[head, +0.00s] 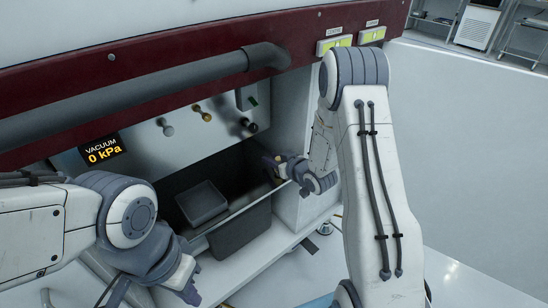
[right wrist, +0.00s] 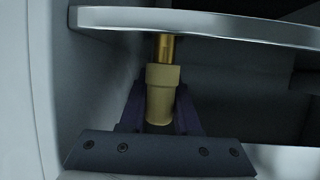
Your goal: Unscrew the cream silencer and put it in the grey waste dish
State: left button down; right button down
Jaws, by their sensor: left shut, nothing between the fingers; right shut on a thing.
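The cream silencer (right wrist: 160,95) shows in the right wrist view, with a brass stem (right wrist: 166,47) at its upper end. The stem meets the edge of a pale panel; I cannot tell whether its thread is engaged. My right gripper (right wrist: 159,118) is shut on the silencer, with dark fingers on both sides. In the head view my right gripper (head: 271,160) is at the right side of the recess, and the silencer cannot be made out there. The grey waste dish (head: 210,214) sits in the dark recess, left of that gripper. My left gripper (head: 190,292) is shut and empty at the bottom.
The back panel carries a grey knob (head: 167,130), a brass fitting (head: 206,117) and a black fitting (head: 249,125). A vacuum display (head: 101,151) reads 0 kPa. A thick grey pipe (head: 130,95) crosses above. A pale wall bounds the recess on the right.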

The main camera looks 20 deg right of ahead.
jog(key=shift+a+r+n+y, duration=0.1)
jog(key=shift+a+n+y, duration=0.3)
jog(key=shift+y, duration=0.1)
jog(key=shift+a, duration=0.15)
